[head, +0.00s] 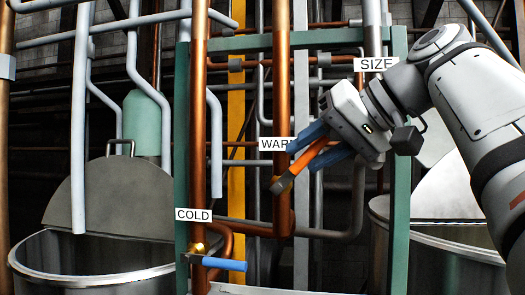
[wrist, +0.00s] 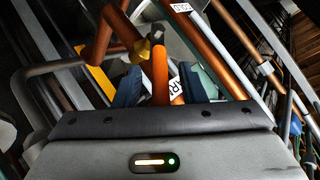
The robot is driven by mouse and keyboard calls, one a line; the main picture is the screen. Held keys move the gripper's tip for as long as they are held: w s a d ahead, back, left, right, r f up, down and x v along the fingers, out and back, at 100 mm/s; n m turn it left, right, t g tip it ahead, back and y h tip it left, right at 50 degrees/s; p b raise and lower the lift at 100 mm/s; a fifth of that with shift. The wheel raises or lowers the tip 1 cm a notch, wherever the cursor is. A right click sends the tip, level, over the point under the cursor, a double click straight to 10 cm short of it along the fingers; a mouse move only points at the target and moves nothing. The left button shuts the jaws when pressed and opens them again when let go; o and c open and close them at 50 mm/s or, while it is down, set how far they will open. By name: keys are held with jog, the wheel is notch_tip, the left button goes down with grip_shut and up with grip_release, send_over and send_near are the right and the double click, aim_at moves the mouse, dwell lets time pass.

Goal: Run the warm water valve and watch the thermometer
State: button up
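The warm water valve has an orange lever (head: 300,167), slanting up to the right from its pipe below the partly covered WARM label (head: 274,145). My gripper (head: 323,146) is at the lever's upper right end, with one blue finger on each side of it. In the wrist view the orange lever (wrist: 160,75) stands between the blue fingers of my gripper (wrist: 160,88), with gaps beside it, so the gripper looks open around it. A brass-coloured valve part (wrist: 143,48) shows beyond the lever. I see no thermometer in either view.
A cold valve with a blue lever (head: 224,264) is at lower left under the COLD label (head: 193,215). A SIZE label (head: 376,64) hangs near my arm. Green frame posts (head: 181,130), copper pipes (head: 281,90) and metal vats (head: 90,262) crowd the space.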

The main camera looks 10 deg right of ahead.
jog(key=shift+d+r, duration=0.1)
jog(key=shift+d, duration=0.05)
jog(key=v, duration=0.6)
jog(key=shift+v, duration=0.8)
jog(key=shift+s, duration=0.1)
dwell(6.3)
